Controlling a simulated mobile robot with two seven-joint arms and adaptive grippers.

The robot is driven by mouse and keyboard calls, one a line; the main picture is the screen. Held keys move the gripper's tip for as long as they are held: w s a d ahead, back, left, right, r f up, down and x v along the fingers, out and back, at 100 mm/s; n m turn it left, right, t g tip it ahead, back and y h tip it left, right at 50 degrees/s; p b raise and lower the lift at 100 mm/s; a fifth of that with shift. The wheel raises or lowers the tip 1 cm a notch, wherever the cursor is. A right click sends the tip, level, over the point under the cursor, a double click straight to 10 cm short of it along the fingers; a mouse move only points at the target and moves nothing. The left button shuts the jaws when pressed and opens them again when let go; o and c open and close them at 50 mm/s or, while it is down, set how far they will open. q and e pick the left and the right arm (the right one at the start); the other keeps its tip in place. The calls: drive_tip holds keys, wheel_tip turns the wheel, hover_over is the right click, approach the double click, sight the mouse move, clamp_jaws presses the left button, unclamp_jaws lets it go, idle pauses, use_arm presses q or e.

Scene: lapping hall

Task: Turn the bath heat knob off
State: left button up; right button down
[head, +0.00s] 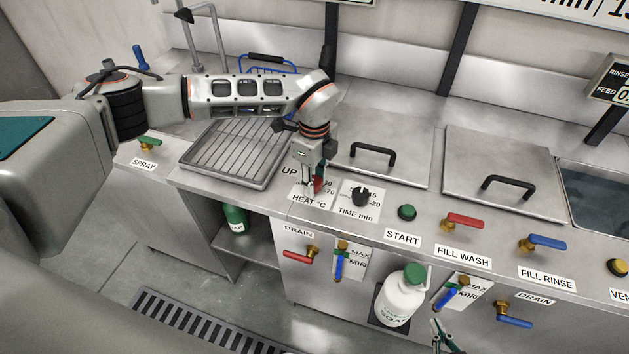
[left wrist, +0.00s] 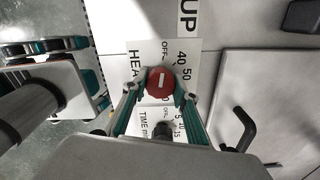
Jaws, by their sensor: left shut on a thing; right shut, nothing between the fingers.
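The bath heat knob (left wrist: 161,83) is a round red knob with a short white bar, on a white HEAT °C plate (left wrist: 137,48) marked OFF, 40, 50. In the left wrist view the bar runs roughly up and down the picture; OFF is printed just above the knob. My left gripper (left wrist: 160,90) is shut on the knob, one finger on each side. In the head view the left gripper (head: 314,188) comes down on the knob (head: 319,184) from above and hides part of it. My right gripper (head: 444,340) is shut and empty at the bottom edge, in front of the counter.
The black time knob (head: 361,196) is close beside the heat knob, with the green START button (head: 407,212) further right. A wire-rack tray (head: 238,152) is left. Lidded tanks with black handles (head: 372,154) stand behind. A white soap bottle (head: 402,296) stands below the counter.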

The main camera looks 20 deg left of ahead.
sight(314, 180)
use_arm(q)
drive_tip(key=o, duration=1.1)
wheel_tip(314, 180, up, 12)
